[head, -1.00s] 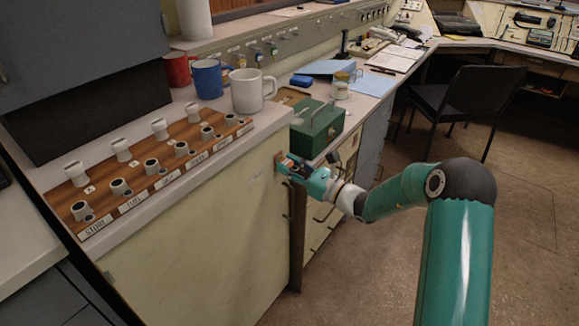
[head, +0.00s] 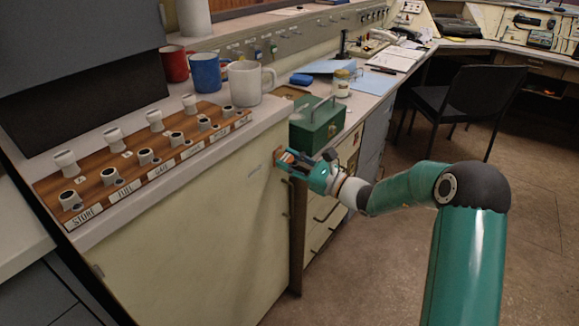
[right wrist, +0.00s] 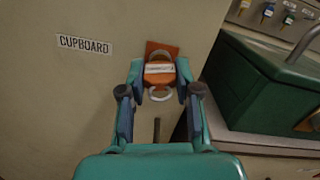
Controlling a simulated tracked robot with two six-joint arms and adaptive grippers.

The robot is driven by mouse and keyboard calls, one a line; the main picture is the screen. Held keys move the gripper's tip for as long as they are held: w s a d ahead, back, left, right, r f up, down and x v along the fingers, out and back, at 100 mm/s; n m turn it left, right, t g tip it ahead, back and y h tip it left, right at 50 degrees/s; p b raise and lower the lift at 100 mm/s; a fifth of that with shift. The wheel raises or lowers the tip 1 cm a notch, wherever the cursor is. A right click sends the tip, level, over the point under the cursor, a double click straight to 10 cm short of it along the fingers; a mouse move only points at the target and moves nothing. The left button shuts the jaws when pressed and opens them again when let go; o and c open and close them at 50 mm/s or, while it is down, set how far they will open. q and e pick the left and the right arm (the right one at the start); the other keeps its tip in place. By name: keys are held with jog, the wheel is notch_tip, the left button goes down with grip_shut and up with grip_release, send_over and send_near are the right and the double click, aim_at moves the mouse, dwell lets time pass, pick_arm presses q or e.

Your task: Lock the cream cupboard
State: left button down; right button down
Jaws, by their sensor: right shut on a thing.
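The cream cupboard (head: 200,248) stands under the counter; its door looks shut. Its door also fills the left of the right wrist view (right wrist: 60,110), with a label reading CUPBOARD (right wrist: 85,45). An orange-brown plate (right wrist: 162,48) sits on the door near its right edge. My right gripper (head: 285,160) is at this plate. In the right wrist view my right gripper (right wrist: 158,74) is shut on a small key-like piece with a pale tag (right wrist: 159,68) and a ring, in front of the plate. I cannot tell how deep it sits or how it is turned. My left gripper is not in view.
A green metal box (head: 316,125) stands on the lower counter just right of my right gripper. Mugs, including a white mug (head: 248,83), stand behind a wooden key board (head: 100,178) on the cupboard top. A black chair (head: 465,100) stands farther back. The floor at right is clear.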

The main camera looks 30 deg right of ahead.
jog(key=shift+r, duration=0.1)
dwell(0.4)
jog(key=shift+w+n+b, duration=0.1)
jog(key=shift+n+b, duration=0.4)
jog(key=shift+b, duration=0.1)
jog(key=n+b, duration=0.2)
jog(key=shift+b, duration=0.3)
jog(key=shift+n+g+y+b, duration=0.3)
jog(key=shift+n+b, duration=0.05)
jog(key=shift+n, duration=0.05)
